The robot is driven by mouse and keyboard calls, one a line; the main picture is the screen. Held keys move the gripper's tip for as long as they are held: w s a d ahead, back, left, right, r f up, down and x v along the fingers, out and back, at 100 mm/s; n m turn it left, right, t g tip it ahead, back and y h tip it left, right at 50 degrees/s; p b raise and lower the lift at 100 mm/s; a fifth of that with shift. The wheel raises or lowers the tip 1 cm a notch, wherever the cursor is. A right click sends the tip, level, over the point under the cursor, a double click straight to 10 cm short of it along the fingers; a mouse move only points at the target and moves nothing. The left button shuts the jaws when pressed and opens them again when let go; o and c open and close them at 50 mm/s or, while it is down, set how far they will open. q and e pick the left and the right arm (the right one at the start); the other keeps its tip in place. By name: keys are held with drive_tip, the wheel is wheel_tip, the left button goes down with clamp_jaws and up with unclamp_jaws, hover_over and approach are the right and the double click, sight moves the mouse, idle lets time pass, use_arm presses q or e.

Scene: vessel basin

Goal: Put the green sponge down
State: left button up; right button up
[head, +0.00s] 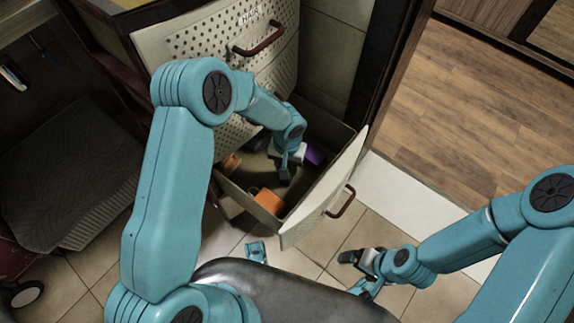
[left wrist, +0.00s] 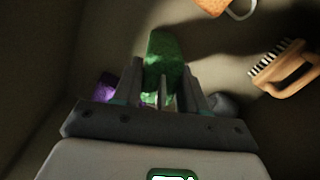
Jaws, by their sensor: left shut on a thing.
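The green sponge (left wrist: 165,58) is between the fingers of my left gripper (left wrist: 162,80) in the left wrist view, and its far end sticks out past the fingertips. In the head view my left gripper (head: 285,172) reaches down inside the open drawer (head: 322,195), and I cannot make out the sponge there. Whether the sponge touches the drawer floor I cannot tell. My right gripper (head: 352,257) is outside the drawer, low over the tiled floor, and its jaw state is unclear.
The drawer holds an orange mug (head: 268,200), a wooden brush (left wrist: 286,72) and a purple thing (head: 314,155). The purple thing (left wrist: 106,88) is close beside my left gripper. A dark rounded thing (left wrist: 222,103) lies at its other side. Bare drawer floor shows around the sponge.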

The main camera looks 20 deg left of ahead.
use_arm(q)
drive_tip(key=shift+f, duration=0.2)
drive_tip(key=o, duration=1)
drive_tip(key=shift+r, duration=0.1)
drive_tip(key=shift+w+r, duration=0.1)
drive_tip(key=shift+r, duration=0.2)
wheel_tip(320, 180, up, 7)
drive_tip(key=shift+r+p, duration=0.1)
drive_tip(key=shift+p, duration=1.15)
